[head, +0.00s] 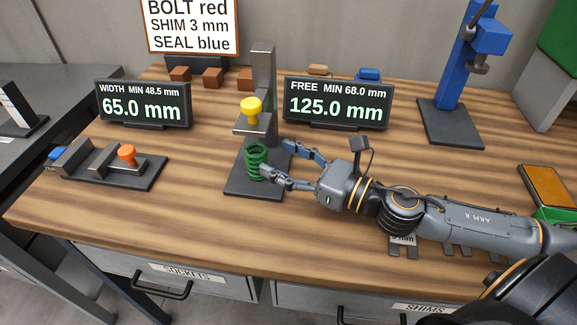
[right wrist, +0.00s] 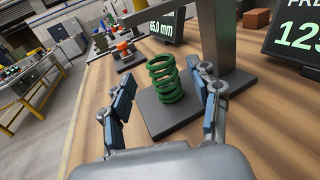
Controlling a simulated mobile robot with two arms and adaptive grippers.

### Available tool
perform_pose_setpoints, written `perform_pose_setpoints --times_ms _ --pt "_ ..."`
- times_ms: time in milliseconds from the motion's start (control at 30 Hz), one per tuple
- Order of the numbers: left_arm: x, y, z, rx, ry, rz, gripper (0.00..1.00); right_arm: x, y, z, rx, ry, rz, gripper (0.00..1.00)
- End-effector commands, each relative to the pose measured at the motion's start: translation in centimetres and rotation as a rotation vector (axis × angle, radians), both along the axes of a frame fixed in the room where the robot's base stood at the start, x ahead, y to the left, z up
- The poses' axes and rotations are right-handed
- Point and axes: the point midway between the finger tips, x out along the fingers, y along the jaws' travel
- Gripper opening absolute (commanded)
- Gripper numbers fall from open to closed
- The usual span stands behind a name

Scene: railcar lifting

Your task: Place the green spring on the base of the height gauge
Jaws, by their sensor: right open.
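The green spring (head: 257,162) stands upright on the dark base (head: 243,189) of the height gauge, under the gauge's arm with its yellow knob (head: 251,108). The gauge's grey column (head: 263,70) rises behind it. My right gripper (head: 275,158) is open, its fingers pointing at the spring from the right. In the right wrist view the spring (right wrist: 165,80) stands on the base plate (right wrist: 160,118), ahead of and between the open fingers (right wrist: 162,98). I cannot tell whether a finger touches it. My left gripper is not in view.
The free-height display (head: 337,103) reads 125.0 mm. A width gauge with an orange knob (head: 127,153) sits at left, by a 65.0 mm display (head: 144,103). A blue press (head: 455,100) stands at back right. Bare wood lies front left of the height gauge.

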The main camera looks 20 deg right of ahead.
Motion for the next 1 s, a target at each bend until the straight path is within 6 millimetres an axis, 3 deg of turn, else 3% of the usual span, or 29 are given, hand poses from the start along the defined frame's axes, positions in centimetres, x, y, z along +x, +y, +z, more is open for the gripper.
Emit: perform_pose_setpoints --times_ms 233,1000 --pt "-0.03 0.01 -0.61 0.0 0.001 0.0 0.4 -0.91 -0.46 -0.06 -0.002 0.001 0.003 0.61" --pt "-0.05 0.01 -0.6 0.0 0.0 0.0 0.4 -0.95 -0.51 0.06 -0.001 -0.001 0.003 0.61"
